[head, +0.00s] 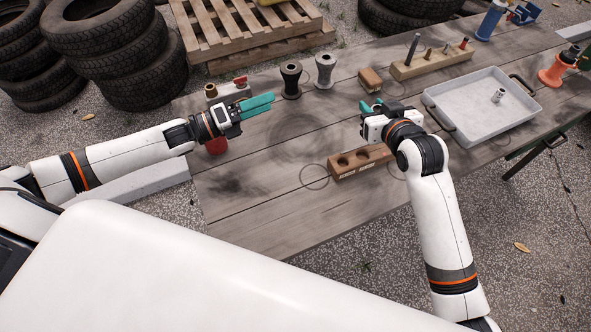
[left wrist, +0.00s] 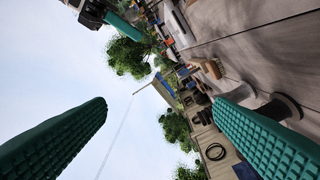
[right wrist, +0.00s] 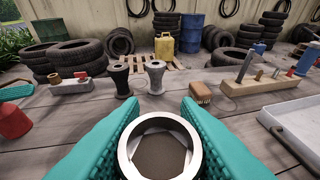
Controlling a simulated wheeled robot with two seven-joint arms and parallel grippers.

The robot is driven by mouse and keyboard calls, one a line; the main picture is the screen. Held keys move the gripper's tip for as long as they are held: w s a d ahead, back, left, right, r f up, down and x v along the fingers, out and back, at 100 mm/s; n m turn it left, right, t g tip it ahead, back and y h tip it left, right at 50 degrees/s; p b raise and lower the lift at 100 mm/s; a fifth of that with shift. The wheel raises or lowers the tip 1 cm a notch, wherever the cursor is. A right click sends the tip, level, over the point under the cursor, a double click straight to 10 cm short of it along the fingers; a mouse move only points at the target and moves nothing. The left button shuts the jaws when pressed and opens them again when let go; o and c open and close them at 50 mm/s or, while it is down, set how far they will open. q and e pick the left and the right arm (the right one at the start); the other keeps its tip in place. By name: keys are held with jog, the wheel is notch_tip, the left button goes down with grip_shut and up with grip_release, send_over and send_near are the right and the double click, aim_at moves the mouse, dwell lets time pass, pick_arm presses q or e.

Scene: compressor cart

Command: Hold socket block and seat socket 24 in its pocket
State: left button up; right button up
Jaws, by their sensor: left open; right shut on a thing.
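The wooden socket block (head: 345,176) lies on the table in the head view, with round dark pockets in its top and light labels on its front. My right gripper (head: 370,107) is shut on a metal socket (right wrist: 160,150), whose ring-shaped end fills the gap between the teal fingers in the right wrist view. In the head view this gripper is just behind and above the block's right part, and the held socket is hidden. I cannot read its number. My left gripper (head: 258,105) is open and empty above the table's left part, away from the block.
A grey tray (head: 450,118) with another metal socket (head: 498,96) stands at the right. Behind are a wooden rack (head: 432,64), a brush (head: 370,80), a black spool (head: 291,80) and a grey one (head: 325,70). The table front of the block is clear.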

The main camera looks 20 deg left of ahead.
pick_arm(q)
notch_tip(320, 180, down, 3)
jog(key=d+n+y, duration=0.2)
jog(key=n, duration=0.6)
jog(key=n+g+y, duration=0.1)
jog(key=n+g, duration=0.3)
jog(key=n, duration=1.2)
send_near(332, 168)
jog(key=shift+a+r, duration=0.45)
jog(key=shift+s+d+f, duration=0.1)
jog(key=shift+d+f, duration=0.05)
jog(key=shift+d, duration=0.15)
jog(key=x, duration=1.1)
jog(key=shift+w+d+f, duration=0.2)
jog(key=shift+w+f, duration=0.05)
jog(key=shift+f, duration=0.05)
jog(key=shift+c, duration=0.2)
jog(key=c, duration=1.2)
